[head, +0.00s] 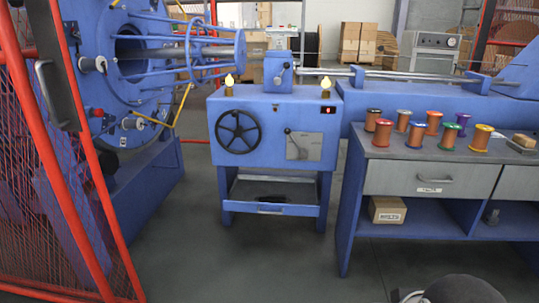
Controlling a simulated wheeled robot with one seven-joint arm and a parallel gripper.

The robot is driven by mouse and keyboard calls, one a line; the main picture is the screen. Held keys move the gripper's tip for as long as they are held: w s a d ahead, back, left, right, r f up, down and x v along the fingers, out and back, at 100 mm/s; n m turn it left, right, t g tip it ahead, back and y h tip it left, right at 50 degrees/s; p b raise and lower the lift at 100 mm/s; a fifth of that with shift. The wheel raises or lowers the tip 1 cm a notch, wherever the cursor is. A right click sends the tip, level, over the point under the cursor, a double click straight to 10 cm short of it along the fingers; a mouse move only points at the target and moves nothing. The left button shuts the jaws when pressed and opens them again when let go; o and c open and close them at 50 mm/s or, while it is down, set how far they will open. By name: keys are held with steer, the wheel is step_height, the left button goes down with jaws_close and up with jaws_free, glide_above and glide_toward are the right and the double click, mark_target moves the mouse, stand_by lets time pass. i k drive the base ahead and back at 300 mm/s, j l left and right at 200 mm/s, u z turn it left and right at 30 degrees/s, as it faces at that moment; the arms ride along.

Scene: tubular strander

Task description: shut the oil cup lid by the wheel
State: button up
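The blue machine cabinet (272,112) stands in the middle of the head view, with a dark spoked handwheel (238,132) on the left of its front. A small brass and pale yellow oil cup (229,85) stands on the cabinet top, just above the wheel. A similar oil cup (326,88) stands at the right end of the top. Both are too small for me to tell how their lids sit. My gripper is not in view; only a dark rounded part, probably of my arm, shows at the bottom right edge.
A red mesh guard (50,170) and the large blue strander rotor stand at the left. A grey-topped bench (450,142) with several wire spools stands at the right. The grey floor (250,255) before the cabinet is clear. A lever (291,142) sits on the cabinet front.

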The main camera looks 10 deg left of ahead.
mark_target(229, 81)
steer(key=i+u, duration=0.3)
steer(key=i, duration=0.35)
steer(key=i+l+u, duration=0.1)
steer(key=i+u, duration=0.25)
steer(key=i, duration=0.3)
